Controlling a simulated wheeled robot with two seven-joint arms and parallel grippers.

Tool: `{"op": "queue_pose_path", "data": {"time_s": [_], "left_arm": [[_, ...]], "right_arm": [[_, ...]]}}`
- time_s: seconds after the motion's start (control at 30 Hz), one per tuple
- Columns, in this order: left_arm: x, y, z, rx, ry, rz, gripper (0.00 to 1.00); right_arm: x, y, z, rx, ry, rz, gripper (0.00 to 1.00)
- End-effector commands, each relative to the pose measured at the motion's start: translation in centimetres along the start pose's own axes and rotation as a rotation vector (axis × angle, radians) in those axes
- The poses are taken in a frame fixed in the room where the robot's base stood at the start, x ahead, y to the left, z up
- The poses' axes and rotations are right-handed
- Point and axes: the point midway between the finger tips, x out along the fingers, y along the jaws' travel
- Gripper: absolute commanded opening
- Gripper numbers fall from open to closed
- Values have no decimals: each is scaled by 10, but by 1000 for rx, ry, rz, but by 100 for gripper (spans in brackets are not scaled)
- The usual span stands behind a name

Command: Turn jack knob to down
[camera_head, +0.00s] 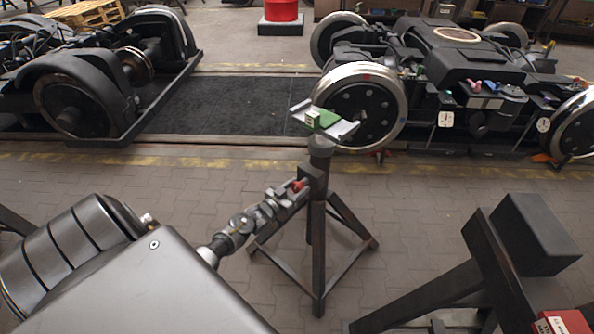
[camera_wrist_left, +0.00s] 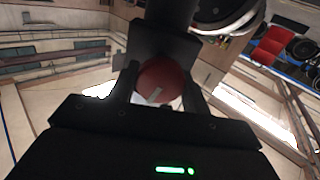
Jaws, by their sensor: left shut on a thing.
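The jack stand (camera_head: 319,225) stands on the paved floor in the head view, a dark post on splayed legs with a small tray on top. Its red jack knob (camera_head: 298,185) sits on the left side of the post. My left gripper (camera_head: 300,190) reaches it from the lower left and is shut on the knob. In the left wrist view the round red knob (camera_wrist_left: 165,78) lies between the two dark fingers, with a pale pointer mark slanting toward the lower left of the picture. The fingers partly hide the knob's sides. My right gripper is not in view.
A green block (camera_head: 322,119) lies on the stand's top tray. Behind it is a bogie (camera_head: 450,70) with large wheels; another bogie (camera_head: 80,80) is at the left. A dark angled stand (camera_head: 490,260) and a red box (camera_head: 568,321) are at the lower right.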

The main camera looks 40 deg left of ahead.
Motion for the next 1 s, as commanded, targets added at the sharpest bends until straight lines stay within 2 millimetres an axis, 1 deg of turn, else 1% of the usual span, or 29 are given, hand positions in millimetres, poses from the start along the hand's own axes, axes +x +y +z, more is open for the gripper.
{"op": "queue_pose_path", "data": {"time_s": [0.2,0.4,0.93,0.97,1.0], "left_arm": [[0,-1,-1,-113,1,-1,24],[0,-1,-1,-169,1,-1,24],[0,-1,-1,-189,1,0,24],[0,-1,-1,-189,1,0,50],[0,-1,-1,-189,1,0,55]], "right_arm": [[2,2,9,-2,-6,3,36],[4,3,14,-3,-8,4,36],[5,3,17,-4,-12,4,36],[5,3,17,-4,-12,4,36],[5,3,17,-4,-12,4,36]]}}
